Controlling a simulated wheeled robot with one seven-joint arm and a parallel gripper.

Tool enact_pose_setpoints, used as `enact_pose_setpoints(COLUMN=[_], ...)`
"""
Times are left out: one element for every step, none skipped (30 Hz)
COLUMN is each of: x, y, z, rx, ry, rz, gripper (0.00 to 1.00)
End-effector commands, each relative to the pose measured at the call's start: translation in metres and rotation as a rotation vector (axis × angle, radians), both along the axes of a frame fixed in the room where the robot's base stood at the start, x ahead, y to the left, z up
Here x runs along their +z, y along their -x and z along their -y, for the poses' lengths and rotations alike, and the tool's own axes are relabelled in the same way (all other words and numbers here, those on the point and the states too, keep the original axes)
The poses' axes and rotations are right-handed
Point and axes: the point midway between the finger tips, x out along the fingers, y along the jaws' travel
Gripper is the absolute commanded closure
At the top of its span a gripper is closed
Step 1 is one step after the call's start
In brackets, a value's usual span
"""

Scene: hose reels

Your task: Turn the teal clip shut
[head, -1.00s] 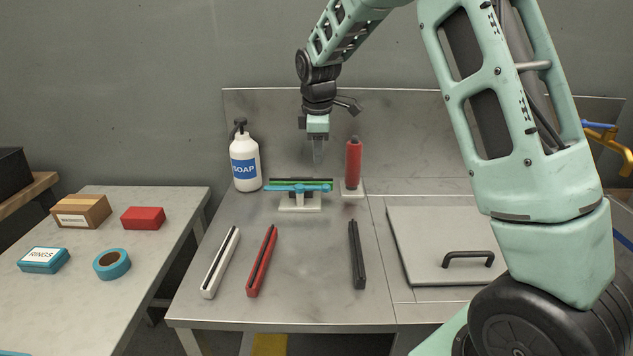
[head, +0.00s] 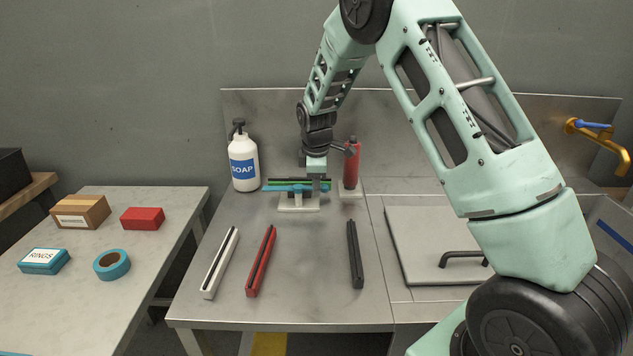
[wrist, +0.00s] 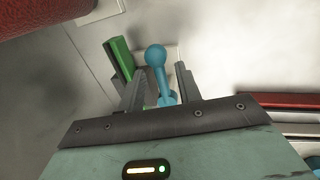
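The teal clip (head: 284,188) lies across a pale stand (head: 298,203) at the back of the workbench, beside a green bar (head: 271,183) and a dark strip. My gripper (head: 318,188) is lowered over the clip's right part, with its fingers pointing down. In the wrist view, the fingers (wrist: 160,75) are apart. The clip's rounded teal end (wrist: 156,56) shows between them, with a clear gap to the right finger. The green bar (wrist: 120,58) is just outside the left finger. Whether the left finger touches either is unclear.
A red cylinder (head: 352,166) stands close right of my gripper, and a soap bottle (head: 244,163) to the left. White (head: 221,262), red (head: 261,262) and black (head: 355,255) bars lie in front. Bare bench separates them.

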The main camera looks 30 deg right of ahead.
Motion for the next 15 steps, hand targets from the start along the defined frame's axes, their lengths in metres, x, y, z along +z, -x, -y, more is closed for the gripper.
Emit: enact_pose_setpoints(x=[0.0001, 0.0002, 0.0002, 0.0002, 0.0002, 0.0003, 0.0003, 0.0003, 0.0004, 0.0003, 0.0004, 0.0005, 0.0006, 0.0006, 0.0007], y=[0.0000, 0.0000, 0.0000, 0.0001, 0.0001, 0.0001, 0.0001, 0.0001, 0.0002, 0.0003, 0.0004, 0.0006, 0.0008, 0.0011, 0.0016], z=[0.0000, 0.0000, 0.0000, -0.0001, -0.0001, -0.0002, -0.0001, -0.0002, -0.0002, -0.0003, -0.0005, -0.0006, -0.0008, -0.0010, -0.0013], rx=[0.000, 0.000, 0.000, 0.000, 0.000, 0.000, 0.000, 0.000, -0.001, -0.003, -0.005, -0.010, -0.015, -0.023, -0.035], ry=[0.000, 0.000, 0.000, 0.000, 0.000, 0.000, 0.000, 0.000, 0.000, 0.000, 0.000, 0.001, 0.001, 0.000, 0.000], rz=[0.000, 0.000, 0.000, 0.000, 0.000, 0.000, 0.000, 0.000, 0.000, 0.000, 0.000, -0.001, -0.001, 0.000, -0.002], gripper=[0.79, 0.87, 0.98, 1.00, 1.00, 1.00, 1.00, 1.00, 1.00, 1.00, 1.00, 1.00, 1.00, 1.00, 1.00])
